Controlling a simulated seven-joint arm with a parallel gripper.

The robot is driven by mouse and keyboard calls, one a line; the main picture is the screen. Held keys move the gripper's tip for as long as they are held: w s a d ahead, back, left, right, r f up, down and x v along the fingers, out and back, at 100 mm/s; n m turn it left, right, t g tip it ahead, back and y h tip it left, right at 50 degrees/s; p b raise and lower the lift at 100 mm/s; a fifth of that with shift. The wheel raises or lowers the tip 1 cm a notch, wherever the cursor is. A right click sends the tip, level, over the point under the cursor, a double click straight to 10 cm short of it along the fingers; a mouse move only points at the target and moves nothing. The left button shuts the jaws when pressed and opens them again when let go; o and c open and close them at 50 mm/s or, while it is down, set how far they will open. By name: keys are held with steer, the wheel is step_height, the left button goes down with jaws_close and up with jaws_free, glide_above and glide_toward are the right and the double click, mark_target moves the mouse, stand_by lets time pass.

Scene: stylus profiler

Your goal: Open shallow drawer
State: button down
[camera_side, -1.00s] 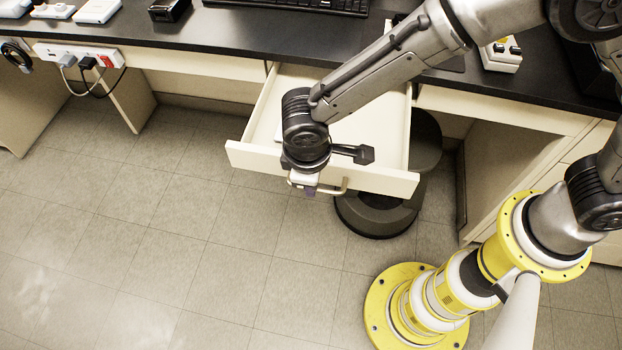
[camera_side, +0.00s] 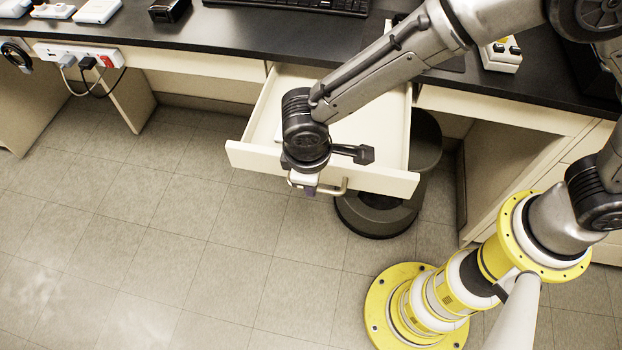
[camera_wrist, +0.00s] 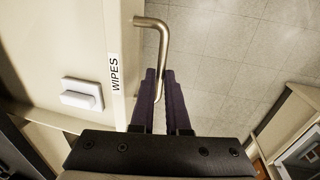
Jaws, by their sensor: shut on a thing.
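The shallow drawer (camera_side: 388,181) is cream-coloured and stands pulled well out from under the black bench top in the side view. In the wrist view its front edge (camera_wrist: 119,25) carries a label reading "WIPES". A metal bar handle (camera_wrist: 163,45) runs along the drawer front, and part of it shows in the side view (camera_side: 338,190). My gripper (camera_wrist: 159,75) has its dark purple fingers on either side of the handle, shut on it. In the side view my gripper (camera_side: 304,188) is at the drawer front, and my wrist hides part of the drawer.
A white block (camera_wrist: 80,98) lies inside the drawer. The black bench top (camera_side: 240,35) holds a keyboard (camera_side: 300,4) at the back. The tiled floor in front is clear.

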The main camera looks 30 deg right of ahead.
steer(key=s+a, duration=0.3)
steer(key=shift+a, duration=0.2)
steer(key=c, duration=0.9)
jaws_free()
steer(key=r, duration=0.4)
steer(key=s+a+r, duration=0.1)
steer(key=r, duration=0.4)
steer(key=s+r, duration=0.1)
steer(key=r, duration=0.3)
steer(key=shift+a+r, duration=0.3)
steer(key=shift+r, duration=0.05)
